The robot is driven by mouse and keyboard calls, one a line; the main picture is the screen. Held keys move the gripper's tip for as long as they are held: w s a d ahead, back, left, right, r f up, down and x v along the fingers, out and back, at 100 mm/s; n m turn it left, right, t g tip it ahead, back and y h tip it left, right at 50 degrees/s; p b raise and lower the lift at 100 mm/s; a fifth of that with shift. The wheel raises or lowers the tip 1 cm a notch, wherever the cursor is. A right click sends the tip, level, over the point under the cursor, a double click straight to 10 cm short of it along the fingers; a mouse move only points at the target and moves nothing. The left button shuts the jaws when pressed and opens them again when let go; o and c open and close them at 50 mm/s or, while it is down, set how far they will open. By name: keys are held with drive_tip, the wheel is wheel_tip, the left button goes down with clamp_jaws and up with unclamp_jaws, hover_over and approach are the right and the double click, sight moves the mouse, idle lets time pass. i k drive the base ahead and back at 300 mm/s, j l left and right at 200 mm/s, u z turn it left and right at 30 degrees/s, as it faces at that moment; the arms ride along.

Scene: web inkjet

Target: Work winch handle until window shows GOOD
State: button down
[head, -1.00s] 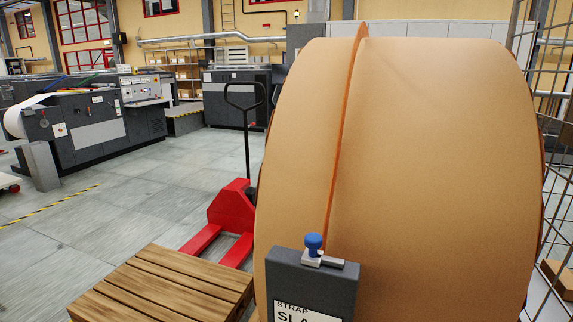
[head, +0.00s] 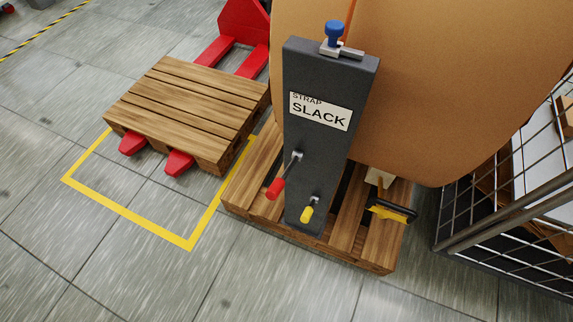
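A dark grey post (head: 312,180) stands upright at the front of a wooden pallet (head: 258,197), against a large brown roll (head: 430,85). Its window (head: 320,111) reads "STRAP SLACK". Below the window a crank arm with a red grip (head: 275,188) sticks out, the grip hanging down to the left. Lower on the post is a short lever with a yellow grip (head: 306,214). A blue knob (head: 334,31) sits on a metal bracket on top. Which one is the winch handle is not labelled. My gripper is not in view.
A tool with a black and yellow handle (head: 393,211) is at the pallet's right side. A wire cage (head: 510,205) stands at the right. An empty pallet (head: 190,108) rests on a red pallet truck (head: 243,38) at the left. Floor in front is clear, with yellow marking (head: 128,218).

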sight(273, 192)
drive_tip(key=u, duration=0.5)
drive_tip(key=k+u, duration=0.2)
drive_tip(key=u, duration=0.15)
drive_tip(key=k+u, duration=0.25)
drive_tip(key=u, duration=0.15)
drive_tip(key=k+j+u, duration=0.1)
drive_tip(key=u, duration=0.25)
drive_tip(key=k, duration=0.1)
